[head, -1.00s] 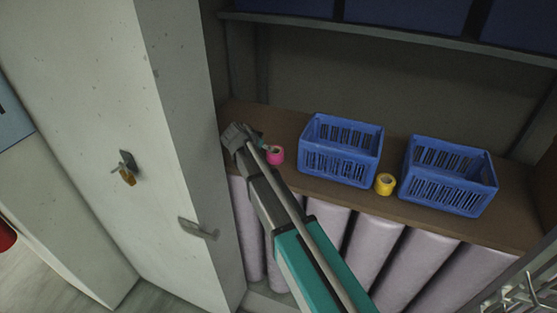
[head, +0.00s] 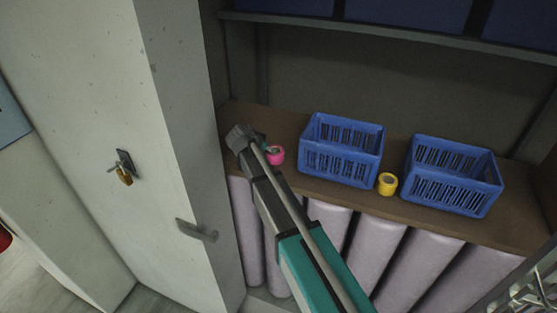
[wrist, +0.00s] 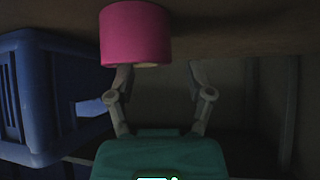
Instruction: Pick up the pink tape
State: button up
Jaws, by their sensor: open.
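The pink tape (head: 276,155) is a short roll on the brown shelf, left of the blue baskets. In the wrist view the pink tape (wrist: 135,35) is large at the top, left of centre. My gripper (wrist: 160,74) is open and empty, its two grey fingers spread. The tape covers the tip of the left finger in that view, and the right finger is clear of it. I cannot tell whether finger and tape touch. In the head view my arm's end is just left of the tape, and the fingers are mostly hidden.
Two blue baskets (head: 341,165) (head: 452,190) stand on the shelf (head: 300,123), with a yellow tape (head: 387,184) between them at the front. A grey cabinet panel (head: 190,100) rises close on the left. Pale rolls (head: 383,262) stand below the shelf.

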jog(key=shift+b+x, duration=0.4)
jog(key=shift+x, duration=0.6)
grip_shut()
